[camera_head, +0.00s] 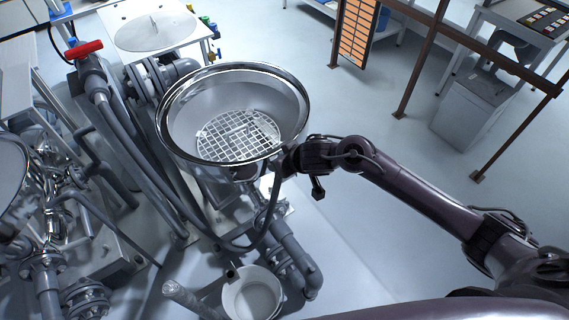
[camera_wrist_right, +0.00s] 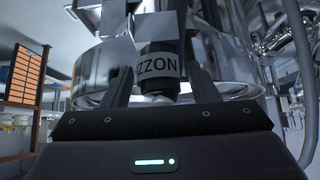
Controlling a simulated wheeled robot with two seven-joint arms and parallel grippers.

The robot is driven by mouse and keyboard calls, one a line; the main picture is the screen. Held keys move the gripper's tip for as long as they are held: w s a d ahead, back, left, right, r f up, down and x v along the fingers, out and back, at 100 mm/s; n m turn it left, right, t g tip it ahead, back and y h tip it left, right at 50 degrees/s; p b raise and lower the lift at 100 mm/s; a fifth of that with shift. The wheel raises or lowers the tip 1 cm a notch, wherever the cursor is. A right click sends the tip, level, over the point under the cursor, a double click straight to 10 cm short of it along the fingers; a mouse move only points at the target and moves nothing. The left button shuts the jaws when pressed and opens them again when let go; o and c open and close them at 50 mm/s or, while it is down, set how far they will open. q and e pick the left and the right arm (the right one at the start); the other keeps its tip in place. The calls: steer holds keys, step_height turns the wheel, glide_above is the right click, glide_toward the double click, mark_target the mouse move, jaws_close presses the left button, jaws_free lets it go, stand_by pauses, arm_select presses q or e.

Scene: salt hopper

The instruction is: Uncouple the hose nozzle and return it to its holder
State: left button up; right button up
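The round steel hopper (camera_head: 236,78) with a grid inside stands at the centre of the head view. My right gripper (camera_head: 290,161) is at its right lower rim. In the right wrist view a dark nozzle (camera_wrist_right: 158,86) with a pale lettered band stands between the two fingers of this gripper, close to both. I cannot tell whether the fingers press on it. A grey hose (camera_head: 262,236) loops up below the hopper towards the gripper; its end is hidden there. I cannot pick out the nozzle's holder for sure. My left gripper is not in view.
A white bucket (camera_head: 252,296) and thick grey pipes (camera_head: 294,252) lie below the hopper. A red-handled valve (camera_head: 86,50) and more piping crowd the left. Brown frame posts (camera_head: 421,62) and a grey cabinet (camera_head: 472,108) stand at the right. The floor between is clear.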

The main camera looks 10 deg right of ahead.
jaws_close()
steer(key=shift+w+r, duration=0.1)
steer(key=shift+r, duration=0.1)
stand_by(0.3)
steer(key=shift+r+p, duration=0.1)
steer(key=shift+p, duration=0.2)
steer(key=shift+r, duration=0.1)
steer(key=shift+r+p, duration=2.6)
steer(key=shift+p, duration=0.45)
steer(key=shift+f, duration=0.1)
